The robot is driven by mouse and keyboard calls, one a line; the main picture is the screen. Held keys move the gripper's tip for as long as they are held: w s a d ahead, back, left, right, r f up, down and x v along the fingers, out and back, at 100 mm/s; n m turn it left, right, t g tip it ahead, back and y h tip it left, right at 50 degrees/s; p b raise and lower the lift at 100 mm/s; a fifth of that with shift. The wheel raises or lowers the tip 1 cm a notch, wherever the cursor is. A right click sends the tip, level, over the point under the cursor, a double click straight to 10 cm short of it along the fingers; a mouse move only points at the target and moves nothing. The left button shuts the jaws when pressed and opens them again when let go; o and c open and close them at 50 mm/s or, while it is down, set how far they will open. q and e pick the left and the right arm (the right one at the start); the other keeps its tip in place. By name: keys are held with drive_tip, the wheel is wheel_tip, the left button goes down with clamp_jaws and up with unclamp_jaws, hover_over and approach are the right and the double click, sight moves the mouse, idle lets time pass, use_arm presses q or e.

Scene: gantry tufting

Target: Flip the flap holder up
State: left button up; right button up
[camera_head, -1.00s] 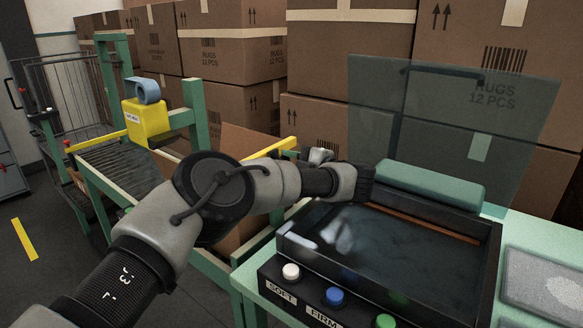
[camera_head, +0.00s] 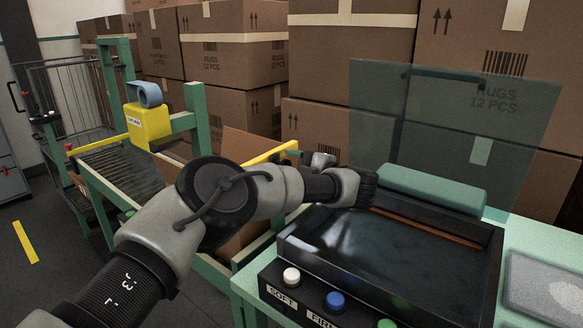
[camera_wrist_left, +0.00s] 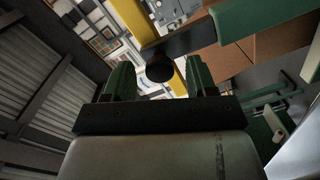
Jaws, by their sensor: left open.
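A yellow bar (camera_head: 270,153), which looks like the flap holder, slants beside the raised brown flap (camera_head: 243,147) of an open carton. In the left wrist view a yellow bar (camera_wrist_left: 137,20) runs behind a black bar (camera_wrist_left: 190,42) with a round black knob (camera_wrist_left: 160,68). My left gripper (camera_wrist_left: 158,77) is open, with its two green fingers on either side of the knob. I cannot tell whether they touch it. In the head view my left arm reaches across to the yellow bar's near end, and its fingertips cannot be made out. My right gripper is not in view.
A green press table holds a dark tray (camera_head: 484,285) with a clear raised lid (camera_head: 420,110) and several buttons. A roller conveyor (camera_head: 122,170) with a yellow device (camera_head: 147,122) stands left. Stacked cartons (camera_head: 235,60) block the back. A grey pad (camera_head: 545,285) lies right.

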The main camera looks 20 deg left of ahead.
use_arm(q)
drive_tip(key=b+v, duration=0.1)
drive_tip(key=v, duration=0.9)
drive_tip(key=shift+d, duration=0.3)
